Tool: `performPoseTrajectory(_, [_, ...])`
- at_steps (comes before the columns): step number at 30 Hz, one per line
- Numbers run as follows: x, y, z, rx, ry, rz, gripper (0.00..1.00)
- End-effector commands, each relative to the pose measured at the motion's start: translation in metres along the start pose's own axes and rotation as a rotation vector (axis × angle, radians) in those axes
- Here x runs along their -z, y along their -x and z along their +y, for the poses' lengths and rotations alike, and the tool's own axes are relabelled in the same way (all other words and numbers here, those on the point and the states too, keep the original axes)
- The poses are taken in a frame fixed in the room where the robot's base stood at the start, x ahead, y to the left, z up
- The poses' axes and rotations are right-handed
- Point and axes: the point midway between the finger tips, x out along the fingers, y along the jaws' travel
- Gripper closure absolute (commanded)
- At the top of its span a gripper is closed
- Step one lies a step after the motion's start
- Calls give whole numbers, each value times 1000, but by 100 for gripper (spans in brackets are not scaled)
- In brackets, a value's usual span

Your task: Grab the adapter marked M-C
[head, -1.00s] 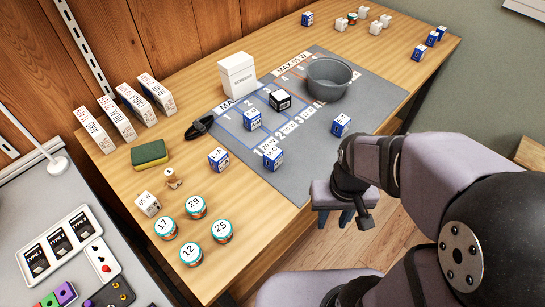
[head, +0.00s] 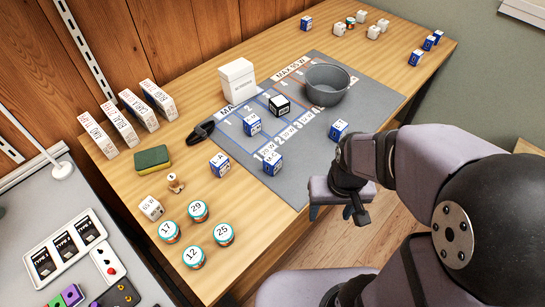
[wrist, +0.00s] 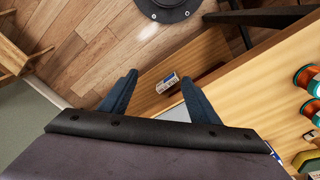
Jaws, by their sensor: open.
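Blue-and-white adapter blocks lie on the grey mat (head: 255,183). The one at the mat's front (head: 272,164) seems to read M-C, in small print. Another marked M (head: 252,125) sits behind it, and a third (head: 338,130) is at the mat's right. One ending in A (head: 219,165) is at the mat's left edge. My gripper (head: 330,212) hangs off the table's front edge, right of these blocks, open and empty. In the wrist view its blue fingers (wrist: 158,98) are apart; a small blue-and-white block (wrist: 167,83) shows beyond them, its label unreadable.
A grey bowl (head: 328,84), black block (head: 280,106) and white box (head: 237,82) stand on or by the mat. Several numbered tins (head: 196,257), a sponge (head: 152,158) and a black clip (head: 199,132) are on the left. More blocks (head: 415,57) lie at the far right.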

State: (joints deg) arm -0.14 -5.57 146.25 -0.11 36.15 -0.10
Motion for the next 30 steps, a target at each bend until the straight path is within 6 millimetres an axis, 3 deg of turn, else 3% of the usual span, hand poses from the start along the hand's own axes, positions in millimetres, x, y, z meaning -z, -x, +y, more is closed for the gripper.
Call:
performPoseTrajectory(1, [8,18,-1,0,6,13,44])
performPoseTrajectory(5, [32,40,-4,-2,37,51,44])
performPoseTrajectory(9, [74,67,-17,-7,132,63,44])
performPoseTrajectory(12, [102,68,-33,-17,238,25,44])
performPoseTrajectory(18, [138,65,-69,-47,463,-112,44])
performPoseTrajectory(24, [162,66,-106,-88,663,-247,44])
performPoseTrajectory(30, [172,67,-136,-125,804,-354,44])
